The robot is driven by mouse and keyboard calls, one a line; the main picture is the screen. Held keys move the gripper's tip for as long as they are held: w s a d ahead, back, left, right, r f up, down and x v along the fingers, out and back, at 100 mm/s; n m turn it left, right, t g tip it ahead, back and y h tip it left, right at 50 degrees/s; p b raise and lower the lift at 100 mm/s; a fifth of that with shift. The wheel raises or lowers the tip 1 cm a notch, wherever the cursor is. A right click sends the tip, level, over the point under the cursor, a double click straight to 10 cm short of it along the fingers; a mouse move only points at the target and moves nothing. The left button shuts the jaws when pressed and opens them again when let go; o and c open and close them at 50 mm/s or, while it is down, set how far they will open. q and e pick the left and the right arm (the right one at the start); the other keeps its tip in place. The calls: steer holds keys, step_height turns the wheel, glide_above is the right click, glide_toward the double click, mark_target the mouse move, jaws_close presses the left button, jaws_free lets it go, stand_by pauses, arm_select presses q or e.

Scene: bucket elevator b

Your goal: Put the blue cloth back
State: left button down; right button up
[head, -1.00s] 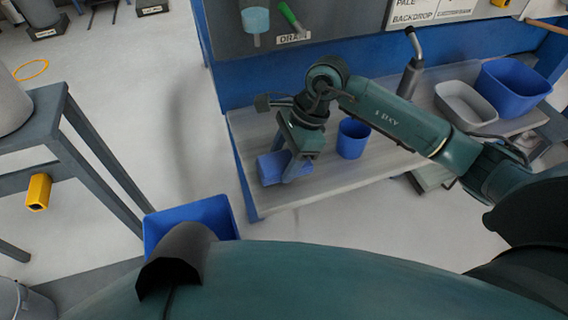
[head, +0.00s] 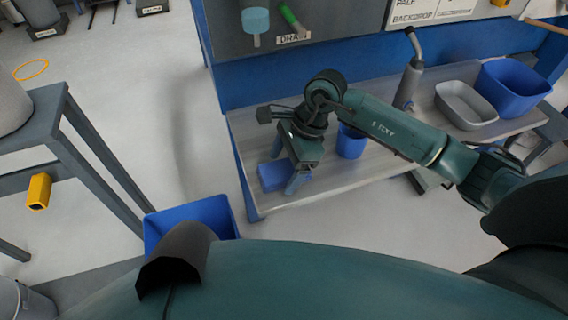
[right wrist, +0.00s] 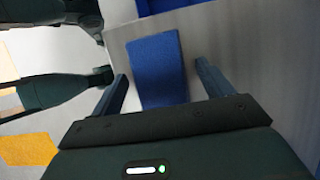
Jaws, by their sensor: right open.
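The blue cloth (head: 271,177) is a small folded piece lying on the grey workbench (head: 335,177) near its left front corner. In the right wrist view the cloth (right wrist: 158,68) lies as a flat strip between the two fingers. My right gripper (head: 285,178) is just above the cloth, pointing down, and hides part of it. In the wrist view the right gripper (right wrist: 161,78) is open, with gaps beside the cloth and nothing held. My left gripper does not show.
A blue cup (head: 351,143) stands right of the gripper, partly behind my arm. A grey bottle (head: 411,82), a grey tub (head: 466,105) and a blue bin (head: 514,86) stand farther right. Another blue bin (head: 222,213) is left of the bench, below its top.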

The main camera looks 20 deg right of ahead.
steer(key=v, duration=1.1)
steer(key=shift+r+b, duration=0.4)
steer(key=shift+b, duration=0.05)
steer(key=shift+d, duration=0.1)
